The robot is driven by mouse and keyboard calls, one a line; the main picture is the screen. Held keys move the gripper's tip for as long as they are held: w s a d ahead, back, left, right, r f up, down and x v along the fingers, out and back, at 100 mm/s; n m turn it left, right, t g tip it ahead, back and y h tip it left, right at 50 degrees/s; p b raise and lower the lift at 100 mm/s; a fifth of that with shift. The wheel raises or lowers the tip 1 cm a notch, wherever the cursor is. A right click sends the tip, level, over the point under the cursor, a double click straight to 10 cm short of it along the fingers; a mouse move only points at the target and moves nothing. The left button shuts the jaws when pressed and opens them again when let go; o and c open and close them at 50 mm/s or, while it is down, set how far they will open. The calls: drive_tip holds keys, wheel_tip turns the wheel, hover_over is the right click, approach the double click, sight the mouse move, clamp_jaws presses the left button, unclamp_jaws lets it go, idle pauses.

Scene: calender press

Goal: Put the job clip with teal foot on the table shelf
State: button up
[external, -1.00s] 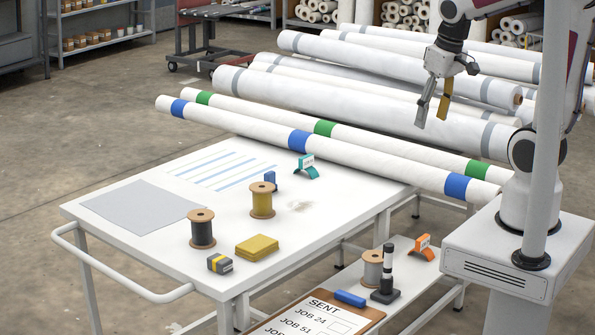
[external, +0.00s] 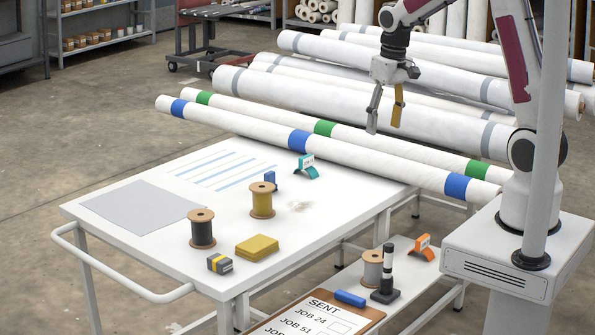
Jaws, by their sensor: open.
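The job clip with teal foot (external: 305,168) stands on the white table (external: 150,225), near its back edge. It has a white label on top and a curved teal foot. My gripper (external: 384,128) is open and empty, pointing down in the air above the rolls. In the picture it is above and to the right of the teal clip, well apart from it. The table shelf (external: 412,262) is the lower white surface at the right. An orange clip (external: 424,246) stands on it.
A yellow spool (external: 261,201), a dark spool (external: 202,231) and a small blue object (external: 270,180) are on the table left of the clip. Long white rolls (external: 300,141) lie behind. The shelf also holds a spool (external: 372,268), a dark post (external: 386,275) and a clipboard (external: 325,318).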

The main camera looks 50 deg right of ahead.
sight(305, 156)
drive_tip(key=shift+t, duration=0.5)
drive_tip(key=w+d+f, duration=0.2)
drive_tip(key=w+f, duration=0.4)
drive_tip(key=w, duration=0.1)
drive_tip(key=w+d+f, duration=0.3)
drive_tip(key=w+f, duration=0.3)
drive_tip(key=w, duration=0.1)
drive_tip(key=w+d+f, duration=0.3)
drive_tip(key=w+f, duration=0.4)
drive_tip(key=w, duration=0.1)
drive_tip(key=shift+w, duration=0.1)
drive_tip(key=w, duration=0.2)
drive_tip(key=w+d+f, duration=0.1)
drive_tip(key=shift+w+t, duration=0.25)
drive_tip(key=shift+t, duration=0.05)
drive_tip(key=shift+n+t, duration=0.6)
drive_tip(key=shift+t, duration=0.2)
drive_tip(key=w+r, duration=0.2)
drive_tip(key=w, duration=0.1)
drive_tip(key=w+d+r, duration=0.1)
drive_tip(key=w+r, duration=0.1)
drive_tip(key=shift+w, duration=0.25)
drive_tip(key=shift+f, duration=0.15)
drive_tip(key=shift+x, duration=1.2)
drive_tip(key=shift+w+d, duration=0.1)
drive_tip(key=shift+d+x, duration=0.2)
drive_tip(key=shift+x, duration=2.4)
